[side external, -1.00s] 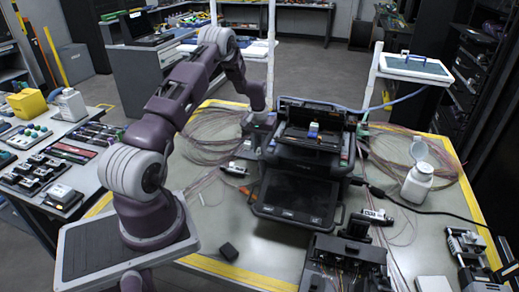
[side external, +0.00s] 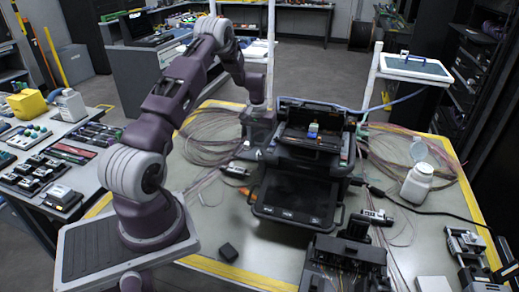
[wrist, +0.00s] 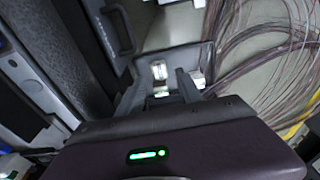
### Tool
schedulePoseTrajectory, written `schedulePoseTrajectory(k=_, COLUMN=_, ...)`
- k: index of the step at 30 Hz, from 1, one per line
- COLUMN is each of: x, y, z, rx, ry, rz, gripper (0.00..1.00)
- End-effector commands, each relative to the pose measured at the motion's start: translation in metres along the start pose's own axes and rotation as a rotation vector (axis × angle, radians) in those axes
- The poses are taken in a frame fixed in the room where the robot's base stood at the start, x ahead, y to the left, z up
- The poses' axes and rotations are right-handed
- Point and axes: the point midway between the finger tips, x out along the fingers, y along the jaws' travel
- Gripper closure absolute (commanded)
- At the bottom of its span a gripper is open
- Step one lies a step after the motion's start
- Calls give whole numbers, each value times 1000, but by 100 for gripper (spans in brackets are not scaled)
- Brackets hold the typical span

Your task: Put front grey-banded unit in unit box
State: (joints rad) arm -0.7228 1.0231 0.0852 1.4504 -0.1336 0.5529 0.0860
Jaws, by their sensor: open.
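My gripper (wrist: 159,82) is open in the wrist view, its two dark fingers pointing into a grey open box (wrist: 186,55). A small pale unit (wrist: 159,69) shows between the fingers, apart from both as far as I can see. Another pale unit (wrist: 198,80) shows beside the right finger. Grey bands cannot be made out on either, so I cannot tell which is the grey-banded one. In the side view my gripper (side external: 260,128) is low at the left of the black splicer (side external: 300,165); its fingertips are not clear there.
A small blue-and-white item (side external: 313,130) sits in the splicer's open top. Loose fibre coils (side external: 207,128) lie left of my gripper. A white bottle (side external: 417,183) stands right of the splicer.

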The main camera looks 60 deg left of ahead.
Motion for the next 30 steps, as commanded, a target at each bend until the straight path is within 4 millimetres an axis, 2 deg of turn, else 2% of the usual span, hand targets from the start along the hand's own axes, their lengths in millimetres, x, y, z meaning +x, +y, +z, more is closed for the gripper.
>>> schedulePoseTrajectory(k=3, x=-35, y=0, z=-1, rx=0, ry=6, rz=0, gripper=57)
schedulePoseTrajectory(k=6, x=-58, y=0, z=-1, rx=0, ry=4, rz=0, gripper=57)
schedulePoseTrajectory(k=12, x=-86, y=3, z=1, rx=5, ry=4, rz=2, gripper=57)
schedulePoseTrajectory(k=14, x=-105, y=14, z=4, rx=27, ry=17, rz=9, gripper=57)
schedulePoseTrajectory(k=17, x=-168, y=55, z=30, rx=110, ry=61, rz=36, gripper=57)
schedulePoseTrajectory(k=18, x=-199, y=75, z=50, rx=156, ry=84, rz=52, gripper=57)
schedulePoseTrajectory(k=20, x=-244, y=100, z=89, rx=232, ry=117, rz=78, gripper=57)
schedulePoseTrajectory(k=21, x=-270, y=114, z=119, rx=287, ry=140, rz=95, gripper=57)
schedulePoseTrajectory(k=23, x=-306, y=127, z=170, rx=371, ry=177, rz=123, gripper=57)
schedulePoseTrajectory(k=24, x=-325, y=130, z=206, rx=430, ry=203, rz=141, gripper=57)
schedulePoseTrajectory(k=27, x=-352, y=123, z=291, rx=566, ry=264, rz=183, gripper=57)
schedulePoseTrajectory(k=30, x=-355, y=105, z=352, rx=671, ry=311, rz=213, gripper=57)
